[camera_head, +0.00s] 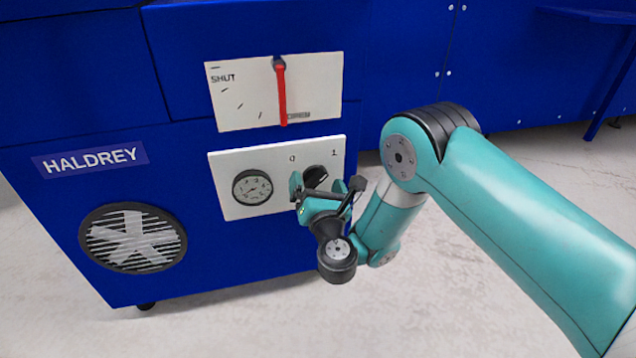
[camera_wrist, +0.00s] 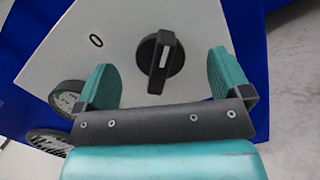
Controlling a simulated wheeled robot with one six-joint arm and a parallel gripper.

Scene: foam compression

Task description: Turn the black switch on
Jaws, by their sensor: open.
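The black switch (camera_head: 315,175) is a round knob with a raised bar handle on a white panel (camera_head: 232,206), below the marks 0 and 1. In the wrist view the switch (camera_wrist: 160,62) has a white line near the upper end of its handle, pointing up and slightly right; the 0 (camera_wrist: 96,40) is to its upper left, and the 1 is not visible there. My gripper (camera_head: 325,190) is in front of the switch and partly covers it in the head view. In the wrist view its teal fingers (camera_wrist: 164,80) are open, one on each side of the switch, with gaps to it.
A round dial gauge (camera_head: 252,187) is on the same panel, left of my gripper. Above is a plate with a red lever (camera_head: 282,95) pointing down. A round vent grille (camera_head: 132,238) is at lower left of the blue cabinet. Pale floor lies in front.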

